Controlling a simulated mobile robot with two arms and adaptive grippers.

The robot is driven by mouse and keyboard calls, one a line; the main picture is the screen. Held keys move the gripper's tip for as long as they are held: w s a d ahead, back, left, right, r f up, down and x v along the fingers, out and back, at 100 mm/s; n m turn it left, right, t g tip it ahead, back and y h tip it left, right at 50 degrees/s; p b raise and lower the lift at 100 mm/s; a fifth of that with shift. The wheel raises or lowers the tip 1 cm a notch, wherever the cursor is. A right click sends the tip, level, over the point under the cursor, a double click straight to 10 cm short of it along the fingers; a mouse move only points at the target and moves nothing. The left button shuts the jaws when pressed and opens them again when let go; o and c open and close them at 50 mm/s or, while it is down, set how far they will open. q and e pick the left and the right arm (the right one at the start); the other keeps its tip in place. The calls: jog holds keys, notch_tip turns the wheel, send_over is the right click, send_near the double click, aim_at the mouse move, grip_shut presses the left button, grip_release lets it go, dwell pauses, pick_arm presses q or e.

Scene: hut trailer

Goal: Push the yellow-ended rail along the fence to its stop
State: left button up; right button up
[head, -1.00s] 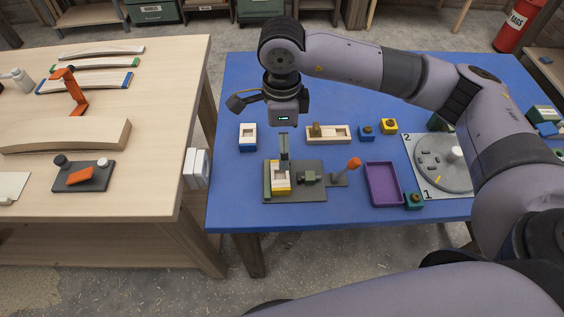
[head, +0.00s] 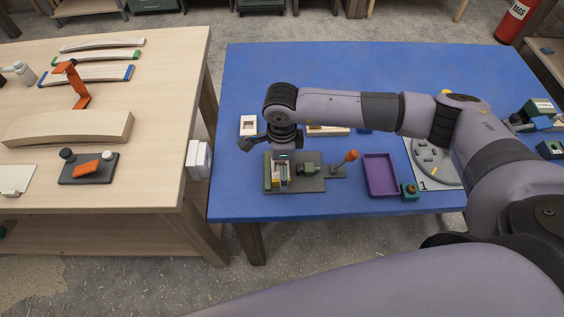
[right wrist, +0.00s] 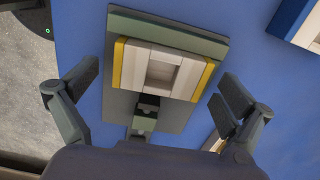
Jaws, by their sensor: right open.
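The yellow-ended rail (right wrist: 140,68) is a cream block with a recess and a yellow strip at each end. It lies on the grey fixture plate (right wrist: 182,116) beside the green fence (right wrist: 160,29); I cannot tell whether they touch. In the head view the rail (head: 281,184) is partly hidden by my gripper. My right gripper (right wrist: 160,85) is open above the fixture, one finger off each yellow end, with nothing between them held. In the head view this gripper (head: 280,163) is low over the plate. My left gripper is out of view.
A green-and-dark clamp (head: 308,170) and an orange-knobbed lever (head: 350,156) stand right of the rail. A cream-and-blue block (head: 248,125) sits behind. Blue tabletop at left is clear.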

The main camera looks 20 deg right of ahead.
jog(key=shift+c, duration=0.2)
jog(key=c, duration=1.2)
jog(key=o, duration=1.2)
jog(key=shift+o, duration=0.2)
notch_tip(320, 180, up, 12)
